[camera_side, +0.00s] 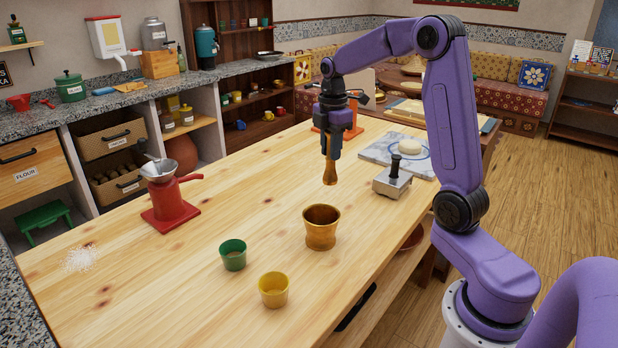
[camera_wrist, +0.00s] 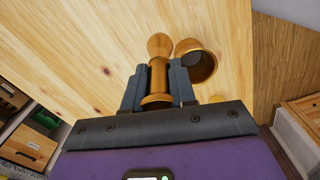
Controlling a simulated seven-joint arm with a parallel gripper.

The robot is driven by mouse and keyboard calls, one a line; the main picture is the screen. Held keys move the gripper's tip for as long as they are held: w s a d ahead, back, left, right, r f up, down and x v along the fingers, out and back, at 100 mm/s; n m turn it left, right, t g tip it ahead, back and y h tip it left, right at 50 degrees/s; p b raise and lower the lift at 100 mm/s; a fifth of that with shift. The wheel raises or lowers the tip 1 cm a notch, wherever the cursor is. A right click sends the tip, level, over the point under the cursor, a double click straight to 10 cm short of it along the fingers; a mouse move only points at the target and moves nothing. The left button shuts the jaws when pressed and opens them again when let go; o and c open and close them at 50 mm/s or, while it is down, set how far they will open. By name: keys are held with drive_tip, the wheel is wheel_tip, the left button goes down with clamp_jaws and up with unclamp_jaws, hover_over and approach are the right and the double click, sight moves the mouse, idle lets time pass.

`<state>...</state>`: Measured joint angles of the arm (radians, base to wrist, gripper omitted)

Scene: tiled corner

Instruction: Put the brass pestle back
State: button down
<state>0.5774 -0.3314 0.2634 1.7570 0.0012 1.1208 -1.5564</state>
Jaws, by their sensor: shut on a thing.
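My gripper (camera_side: 332,148) is shut on the brass pestle (camera_side: 330,174), which hangs nearly upright below the fingers, above the wooden table. In the wrist view, the pestle (camera_wrist: 158,74) sits between the two fingers of my gripper (camera_wrist: 158,86), its rounded end pointing away from the camera. The brass mortar (camera_side: 321,235) stands upright on the table, below the pestle in the side picture. In the wrist view, the mortar (camera_wrist: 205,68) is just right of the pestle, its mouth partly visible. The pestle is outside the mortar.
A green cup (camera_side: 233,258) and a yellow cup (camera_side: 273,292) stand left of the mortar. A red grinder (camera_side: 170,205) is further left. A metal press with a black knob (camera_side: 392,183) and a marble board (camera_side: 375,150) with dough lie to the right. The table between is clear.

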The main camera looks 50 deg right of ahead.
drive_tip(key=w+d+f, duration=0.3)
drive_tip(key=w+f, duration=0.7)
drive_tip(key=f, duration=0.1)
drive_tip(key=shift+d+f, duration=0.15)
drive_tip(key=shift+d, duration=0.1)
drive_tip(key=shift+s+f, duration=0.1)
drive_tip(key=c, duration=0.9)
unclamp_jaws()
drive_tip(key=shift+f, duration=0.1)
